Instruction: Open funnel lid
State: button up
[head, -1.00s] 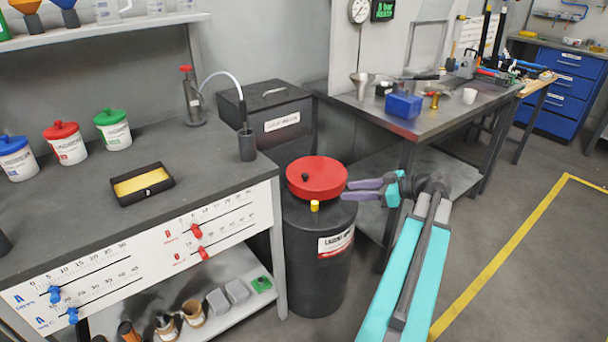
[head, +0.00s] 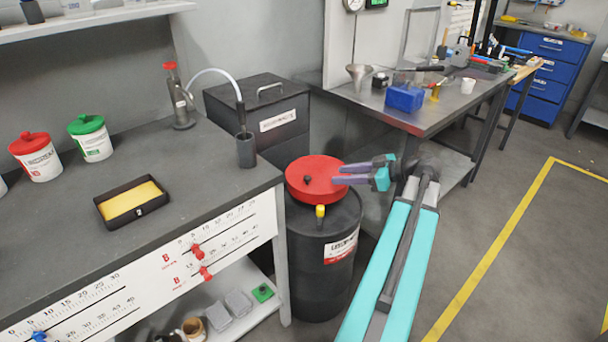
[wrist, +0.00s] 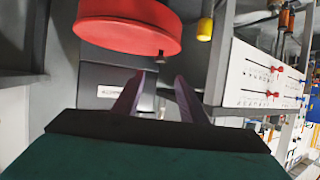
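The funnel lid is a round red disc (head: 322,190) lying on top of a black drum (head: 318,270). A small black knob (head: 307,180) sits on the lid. My gripper (head: 336,174) is at the lid's right side, its purple fingers overlapping the lid's edge in the head view; I cannot tell whether they touch it. In the wrist view the red lid (wrist: 125,28) is beyond the fingers, and the black knob (wrist: 161,54) shows between the spread fingertips (wrist: 159,78). The gripper is open, with nothing between its fingers.
A yellow-capped fitting (head: 320,211) stands at the drum's front rim. The grey workbench (head: 70,220) is close on the left, a dark box (head: 258,115) stands behind, and a metal table (head: 440,110) is behind right. Floor right of my arm is open.

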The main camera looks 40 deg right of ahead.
aim_at(308, 177)
jog(key=shift+w, duration=0.15)
jog(key=shift+x, duration=6.8)
jog(key=shift+c, duration=0.3)
grip_shut()
